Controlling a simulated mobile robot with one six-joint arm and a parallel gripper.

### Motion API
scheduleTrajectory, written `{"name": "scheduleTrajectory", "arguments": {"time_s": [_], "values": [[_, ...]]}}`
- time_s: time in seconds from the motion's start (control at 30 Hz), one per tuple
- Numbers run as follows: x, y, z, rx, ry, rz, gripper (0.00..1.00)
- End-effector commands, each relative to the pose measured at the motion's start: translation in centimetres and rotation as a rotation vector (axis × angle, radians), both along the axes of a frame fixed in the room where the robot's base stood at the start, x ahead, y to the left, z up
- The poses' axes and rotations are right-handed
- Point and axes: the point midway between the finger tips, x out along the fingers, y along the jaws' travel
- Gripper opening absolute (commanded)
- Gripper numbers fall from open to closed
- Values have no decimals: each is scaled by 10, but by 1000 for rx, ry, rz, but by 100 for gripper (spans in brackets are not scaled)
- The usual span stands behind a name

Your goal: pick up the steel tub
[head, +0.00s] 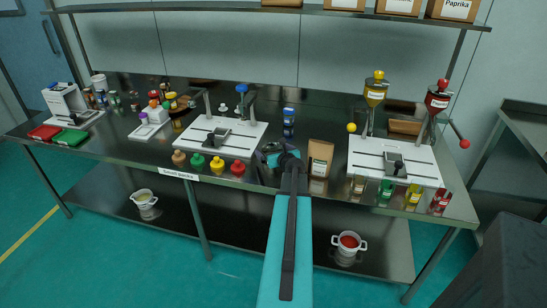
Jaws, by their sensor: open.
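My gripper (268,152) is at the far end of my arm, over the front part of the steel table, left of a brown paper bag (320,158). It is small and dark in the head view; it is open, and I see nothing held in it. No thing is plainly a steel tub. A pale two-handled pot (349,249) with red contents stands on the lower shelf at right. A similar pot (143,203) with pale contents stands on the lower shelf at left. Both are clear of my gripper.
A white stand with a clamp (250,135) is left of my gripper; another (425,160) with yellow and red funnels is at right. An upper shelf (230,6) spans the back.

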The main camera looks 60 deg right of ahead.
Motion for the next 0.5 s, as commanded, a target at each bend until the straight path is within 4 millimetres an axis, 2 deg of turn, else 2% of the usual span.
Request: {"name": "scheduleTrajectory", "arguments": {"time_s": [0.27, 0.5], "values": [[0, 0, 0, 0, 0, 0, 100], [0, 0, 0, 0, 0, 0, 61]]}}
